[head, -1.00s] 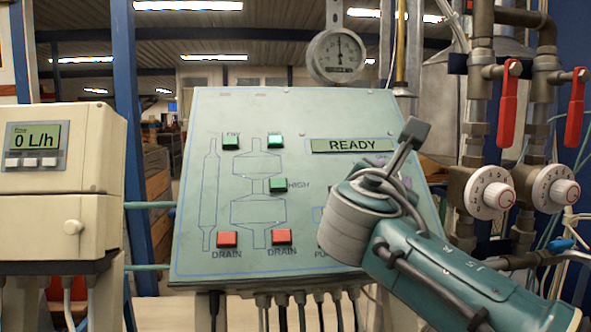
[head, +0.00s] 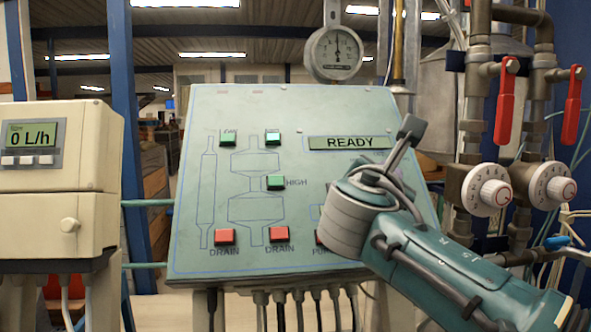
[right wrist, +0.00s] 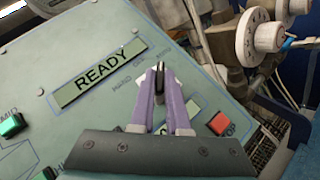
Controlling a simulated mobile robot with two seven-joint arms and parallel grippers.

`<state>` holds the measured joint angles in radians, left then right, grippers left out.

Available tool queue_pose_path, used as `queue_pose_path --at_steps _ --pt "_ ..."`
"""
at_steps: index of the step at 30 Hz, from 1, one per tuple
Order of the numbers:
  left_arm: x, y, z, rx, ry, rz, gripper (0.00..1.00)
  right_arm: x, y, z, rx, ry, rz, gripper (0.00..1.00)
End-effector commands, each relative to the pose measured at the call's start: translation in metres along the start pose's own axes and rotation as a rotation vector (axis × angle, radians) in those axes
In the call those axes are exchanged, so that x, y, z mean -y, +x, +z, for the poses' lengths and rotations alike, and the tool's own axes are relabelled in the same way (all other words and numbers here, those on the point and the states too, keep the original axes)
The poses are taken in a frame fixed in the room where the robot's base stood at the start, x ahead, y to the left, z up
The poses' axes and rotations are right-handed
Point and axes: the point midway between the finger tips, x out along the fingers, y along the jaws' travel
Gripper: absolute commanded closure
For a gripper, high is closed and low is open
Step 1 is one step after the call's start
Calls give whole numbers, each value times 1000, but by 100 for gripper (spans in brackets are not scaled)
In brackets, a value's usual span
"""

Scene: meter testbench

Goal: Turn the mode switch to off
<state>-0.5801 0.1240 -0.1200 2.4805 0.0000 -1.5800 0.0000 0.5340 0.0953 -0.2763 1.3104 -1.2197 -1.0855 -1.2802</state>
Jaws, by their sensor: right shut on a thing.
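The mode switch (right wrist: 159,80) is a small dark knob on the green panel (right wrist: 60,45), just below the READY display in the right wrist view. My right gripper (right wrist: 160,74) has its purple fingers closed around this knob. Small labels lie around it, one reading HAND; the fingers partly cover the area, and the knob's exact pointing is hard to read. My left gripper is in neither view.
The READY display (head: 349,142) is above the switch. A red button (right wrist: 219,123) lies right of my fingers. Green (head: 275,183) and red buttons (head: 225,236) are on the panel's left. Valves with red handles (head: 507,103) and white dials (head: 493,193) stand at the right.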

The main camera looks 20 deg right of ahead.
Motion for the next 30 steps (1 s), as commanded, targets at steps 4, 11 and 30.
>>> queue_pose_path --at_steps 4,11,30 --pt "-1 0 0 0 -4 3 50 0 0 0 0 0 0 100" --pt "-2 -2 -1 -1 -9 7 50 1 0 0 0 -16 17 100" --pt "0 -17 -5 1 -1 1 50 9 2 1 0 -299 372 100"
